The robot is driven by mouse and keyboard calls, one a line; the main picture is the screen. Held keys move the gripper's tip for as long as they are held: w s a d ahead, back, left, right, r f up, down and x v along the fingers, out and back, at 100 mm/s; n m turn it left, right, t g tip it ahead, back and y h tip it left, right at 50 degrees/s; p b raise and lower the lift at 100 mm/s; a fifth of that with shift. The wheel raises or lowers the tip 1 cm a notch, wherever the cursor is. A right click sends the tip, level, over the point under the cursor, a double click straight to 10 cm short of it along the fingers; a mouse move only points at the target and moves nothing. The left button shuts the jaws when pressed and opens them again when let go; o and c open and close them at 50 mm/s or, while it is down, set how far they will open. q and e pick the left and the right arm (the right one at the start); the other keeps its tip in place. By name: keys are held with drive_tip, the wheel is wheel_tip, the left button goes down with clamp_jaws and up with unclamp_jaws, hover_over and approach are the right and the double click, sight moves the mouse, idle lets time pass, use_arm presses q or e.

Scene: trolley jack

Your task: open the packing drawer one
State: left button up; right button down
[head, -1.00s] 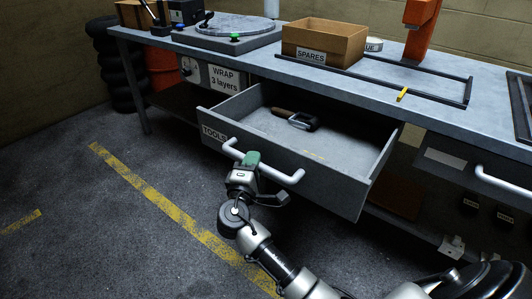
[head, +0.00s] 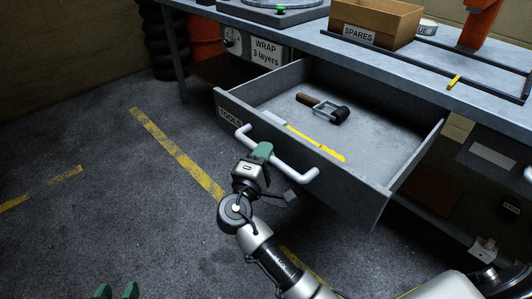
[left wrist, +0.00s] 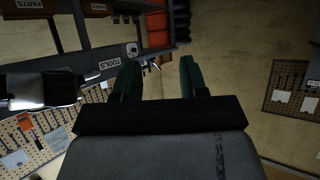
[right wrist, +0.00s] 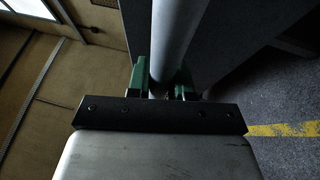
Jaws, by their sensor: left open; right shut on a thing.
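The grey drawer labelled TOOLS (head: 330,185) stands well open under the bench in the head view. Its pale bar handle (head: 296,168) runs along the front. My right gripper (head: 261,153) is shut on this handle near its left part. In the right wrist view the green fingers (right wrist: 160,82) sit on either side of the pale bar (right wrist: 175,40). My left gripper (head: 117,291) shows only its green fingertips at the bottom left, apart and away from the drawer. In the left wrist view its fingers (left wrist: 158,80) are open and empty.
A SPARES box (head: 374,22) stands on the bench (head: 380,62). A second handled front shows at the right edge. The floor (head: 90,130) at left is clear.

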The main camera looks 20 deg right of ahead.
drive_tip(key=c, duration=1)
unclamp_jaws()
drive_tip(key=shift+c, duration=0.2)
use_arm(q)
drive_tip(key=shift+s+a+f+g+y+p, duration=0.15)
drive_tip(key=shift+s+a+f+g+p, duration=0.05)
drive_tip(key=shift+s+f+g, duration=0.25)
drive_tip(key=shift+s+a+f+g+y+p, duration=0.2)
drive_tip(key=shift+s+f+g, duration=0.1)
drive_tip(key=shift+f+g, duration=0.15)
use_arm(e)
drive_tip(key=v, duration=1.1)
drive_tip(key=shift+w+d+f, duration=0.1)
drive_tip(key=shift+d, duration=0.05)
